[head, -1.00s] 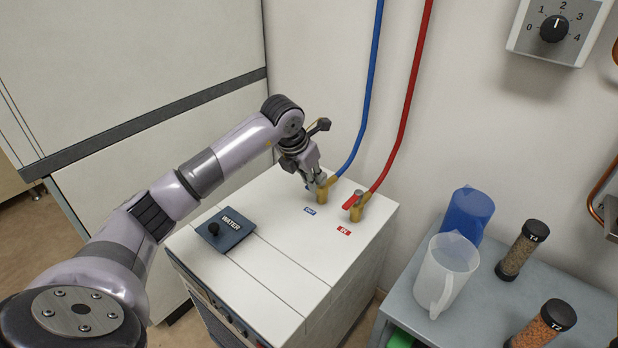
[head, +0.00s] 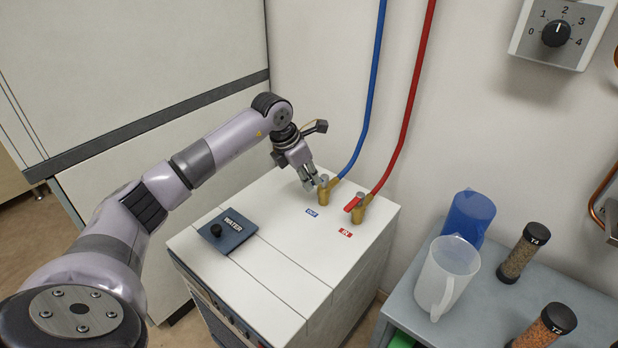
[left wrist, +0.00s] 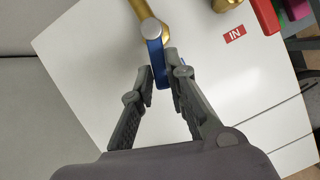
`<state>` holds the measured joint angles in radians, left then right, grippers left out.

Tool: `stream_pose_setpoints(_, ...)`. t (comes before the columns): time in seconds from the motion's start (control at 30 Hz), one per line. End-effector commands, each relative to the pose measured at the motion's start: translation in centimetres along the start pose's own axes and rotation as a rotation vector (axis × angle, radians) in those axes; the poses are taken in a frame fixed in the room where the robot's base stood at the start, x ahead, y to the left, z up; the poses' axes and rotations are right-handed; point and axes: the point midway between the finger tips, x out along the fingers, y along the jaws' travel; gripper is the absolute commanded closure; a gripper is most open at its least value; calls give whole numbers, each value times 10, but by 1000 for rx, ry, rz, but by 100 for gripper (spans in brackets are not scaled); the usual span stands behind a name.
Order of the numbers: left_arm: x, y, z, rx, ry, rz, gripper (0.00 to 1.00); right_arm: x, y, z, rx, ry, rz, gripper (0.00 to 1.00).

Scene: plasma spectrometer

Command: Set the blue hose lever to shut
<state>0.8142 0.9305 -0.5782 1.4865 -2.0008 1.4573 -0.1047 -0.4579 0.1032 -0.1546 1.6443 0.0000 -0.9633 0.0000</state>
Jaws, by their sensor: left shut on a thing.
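The blue hose lever (left wrist: 156,62) extends from the round cap of its brass valve toward my gripper in the left wrist view. My left gripper (left wrist: 160,80) is shut on the lever, with one finger on each side. In the head view my left gripper (head: 315,186) is at the brass valve (head: 325,193) under the blue hose (head: 367,110), on top of the white cabinet (head: 270,262). There the fingers largely hide the blue lever. My right gripper is not in view.
A red lever (head: 352,204) on a second brass valve sits close to the right, under the red hose (head: 409,120). A dark WATER panel (head: 235,238) with a knob lies at the front left. Jugs and jars stand on a grey table at the right.

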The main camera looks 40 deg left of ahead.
Motion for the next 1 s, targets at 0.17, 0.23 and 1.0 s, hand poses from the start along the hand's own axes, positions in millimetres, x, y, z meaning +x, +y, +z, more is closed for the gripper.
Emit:
stream_pose_setpoints(0.17,-2,11,2,150,-1,-61,100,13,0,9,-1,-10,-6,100)
stream_pose_setpoints(0.23,-2,15,2,211,-1,-87,100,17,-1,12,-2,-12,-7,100)
stream_pose_setpoints(1.0,8,42,19,815,-2,-336,100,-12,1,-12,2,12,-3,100)
